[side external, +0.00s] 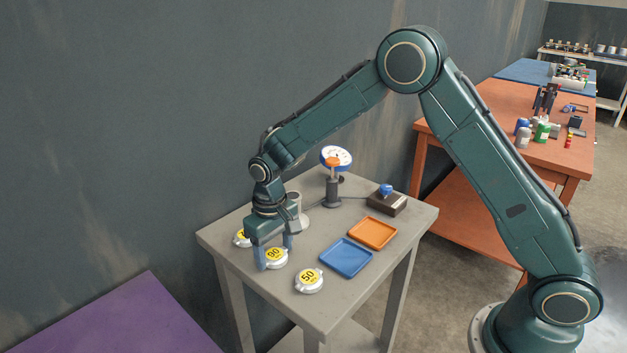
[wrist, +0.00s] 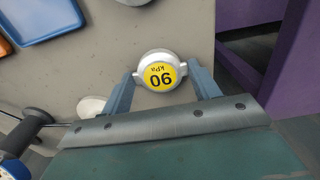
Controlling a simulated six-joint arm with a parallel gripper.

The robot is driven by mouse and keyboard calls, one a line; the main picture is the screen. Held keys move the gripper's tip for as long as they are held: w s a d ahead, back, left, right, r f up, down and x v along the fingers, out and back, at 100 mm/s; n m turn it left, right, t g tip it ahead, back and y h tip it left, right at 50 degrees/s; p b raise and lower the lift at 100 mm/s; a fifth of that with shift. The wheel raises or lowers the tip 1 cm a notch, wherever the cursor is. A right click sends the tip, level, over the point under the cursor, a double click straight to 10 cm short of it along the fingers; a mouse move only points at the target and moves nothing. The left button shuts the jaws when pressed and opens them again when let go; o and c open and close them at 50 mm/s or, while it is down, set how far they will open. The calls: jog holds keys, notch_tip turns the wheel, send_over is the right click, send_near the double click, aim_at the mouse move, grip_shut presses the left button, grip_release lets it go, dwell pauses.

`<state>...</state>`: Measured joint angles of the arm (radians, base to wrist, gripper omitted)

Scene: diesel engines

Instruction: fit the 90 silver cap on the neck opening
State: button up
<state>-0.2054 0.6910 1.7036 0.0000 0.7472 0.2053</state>
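The 90 cap (wrist: 161,75), silver with a yellow label, sits between my gripper's fingers (wrist: 160,80) in the wrist view. In the side view the same cap (side external: 275,258) is at or near the grey table top, with my gripper (side external: 275,257) pointing down around it. The fingertips lie close beside its two lugs; whether they press on it I cannot tell. The neck (side external: 295,201), a short grey upright cylinder on a pale round base, stands behind my gripper and is partly hidden by it. Its top looks uncovered.
A 50 cap (side external: 309,281) lies to the front right, and another yellow-labelled cap (side external: 241,239) is half hidden behind my gripper. A blue tray (side external: 346,258), orange tray (side external: 373,233), gauge on a stand (side external: 335,160) and dark box with blue knob (side external: 386,204) occupy the right and back.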

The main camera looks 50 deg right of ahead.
jog(key=shift+r, duration=0.1)
jog(key=shift+r, duration=2.4)
jog(key=w+d+r, duration=0.6)
jog(key=d+r, duration=0.6)
jog(key=shift+f, duration=0.25)
send_over(292, 195)
jog(key=shift+s+f, duration=0.1)
jog(key=shift+f, duration=3)
jog(key=shift+f, duration=0.75)
